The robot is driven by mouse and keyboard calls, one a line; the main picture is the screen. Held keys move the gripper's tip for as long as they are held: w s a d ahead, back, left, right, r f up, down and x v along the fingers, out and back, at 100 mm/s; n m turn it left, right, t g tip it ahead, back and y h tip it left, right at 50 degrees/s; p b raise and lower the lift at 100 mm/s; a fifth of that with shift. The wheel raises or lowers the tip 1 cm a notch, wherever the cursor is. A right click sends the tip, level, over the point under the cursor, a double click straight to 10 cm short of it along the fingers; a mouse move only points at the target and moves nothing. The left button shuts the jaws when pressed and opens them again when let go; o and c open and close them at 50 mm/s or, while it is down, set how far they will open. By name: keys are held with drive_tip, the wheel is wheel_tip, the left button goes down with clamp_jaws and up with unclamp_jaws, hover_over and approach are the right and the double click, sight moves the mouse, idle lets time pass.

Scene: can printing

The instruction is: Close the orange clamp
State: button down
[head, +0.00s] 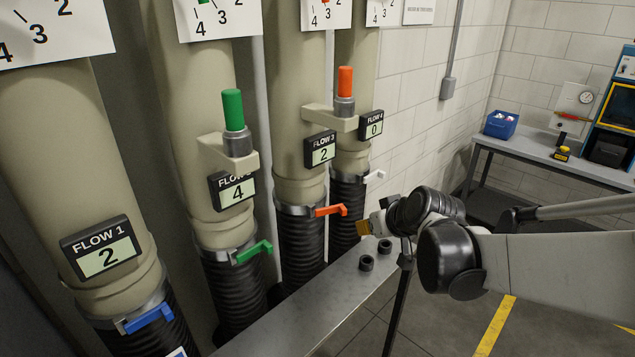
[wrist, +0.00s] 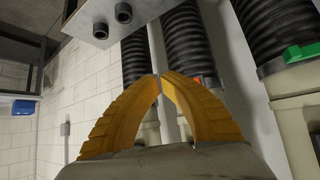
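The orange clamp (head: 330,210) is on the metal ring around the FLOW 3 pipe, above a black ribbed hose. Its lever sticks out to the right with a bent tip. My gripper (head: 361,228) is just right of and slightly below the lever, with a visible gap between them. In the wrist view its yellow fingers (wrist: 159,76) meet at the tips with nothing between them. A bit of orange (wrist: 197,80) shows there behind the right finger; the rest is hidden.
Similar blue (head: 149,319), green (head: 254,252) and white (head: 375,176) clamp levers are on the neighbouring pipes. A workbench (head: 545,155) stands at the back right.

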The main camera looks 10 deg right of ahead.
sight(331, 213)
drive_tip(key=w+a+f, duration=0.1)
drive_tip(key=w+f, duration=0.1)
drive_tip(key=w, duration=0.5)
drive_tip(key=shift+a+f+b, duration=0.25)
drive_tip(key=shift+f+b, duration=0.1)
drive_tip(key=shift+f, duration=0.05)
drive_tip(key=w+n, duration=0.1)
drive_tip(key=w+y+b, duration=0.1)
drive_tip(key=w, duration=0.1)
drive_tip(key=w+n+y, duration=0.1)
drive_tip(key=shift+w+d+n+g, duration=0.25)
drive_tip(key=shift+d+n+g, duration=0.05)
drive_tip(key=shift+d, duration=0.1)
drive_tip(key=shift+s, duration=0.15)
